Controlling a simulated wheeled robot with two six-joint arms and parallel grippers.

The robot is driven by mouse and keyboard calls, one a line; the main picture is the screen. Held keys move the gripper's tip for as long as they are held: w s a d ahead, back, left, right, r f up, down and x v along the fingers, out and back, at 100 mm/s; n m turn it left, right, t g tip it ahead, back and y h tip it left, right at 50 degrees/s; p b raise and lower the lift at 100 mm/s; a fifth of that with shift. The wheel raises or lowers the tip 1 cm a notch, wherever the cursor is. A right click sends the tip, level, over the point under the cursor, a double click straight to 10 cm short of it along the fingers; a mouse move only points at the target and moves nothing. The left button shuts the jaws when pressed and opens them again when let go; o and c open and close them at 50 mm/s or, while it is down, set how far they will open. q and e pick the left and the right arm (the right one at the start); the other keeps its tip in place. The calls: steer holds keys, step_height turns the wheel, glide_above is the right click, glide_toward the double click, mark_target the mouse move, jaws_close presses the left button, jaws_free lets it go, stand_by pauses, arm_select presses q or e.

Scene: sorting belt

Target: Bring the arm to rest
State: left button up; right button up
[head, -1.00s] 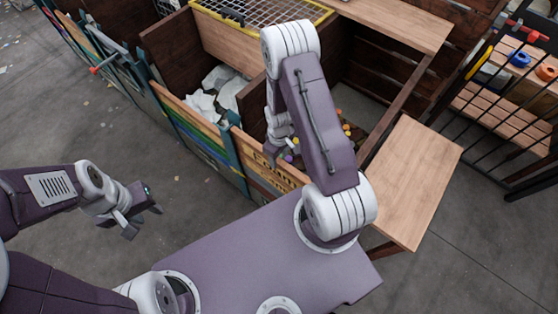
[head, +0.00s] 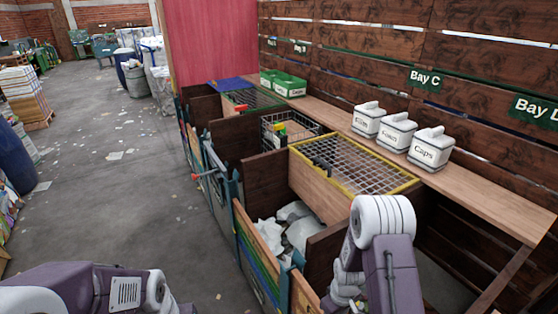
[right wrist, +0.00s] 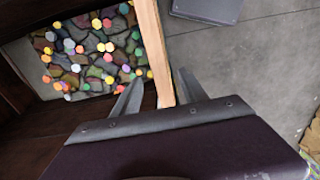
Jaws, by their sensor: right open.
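My right arm (head: 385,250) rises from the lower right of the head view, bent over the wooden bins. Its gripper is hard to make out there. In the right wrist view my right gripper (right wrist: 158,95) is open, its two fingers spread apart. The edge of a wooden board (right wrist: 154,50) shows between them; I cannot tell whether they touch it. My left arm (head: 90,290) lies low at the bottom left of the head view. Its gripper is outside the frame.
A bin of many-coloured pieces (right wrist: 95,50) lies left of the board. White crumpled pieces (head: 300,232) fill another bin. A yellow-rimmed wire mesh (head: 350,165), a shelf with white containers (head: 396,132) and green trays (head: 290,86) stand beyond. Open floor (head: 110,190) lies left.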

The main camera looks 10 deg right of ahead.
steer(key=w+a+r+t, duration=0.2)
steer(key=r, duration=0.5)
steer(key=w+a+r+t, duration=0.1)
steer(key=w+r, duration=0.1)
steer(key=r, duration=0.4)
steer(key=s+a+r+m+g, duration=0.2)
steer(key=s+r+m, duration=0.2)
steer(key=s, duration=0.8)
steer(key=shift+a+r+m, duration=0.15)
steer(key=shift+r+m, duration=0.05)
steer(key=shift+m, duration=0.2)
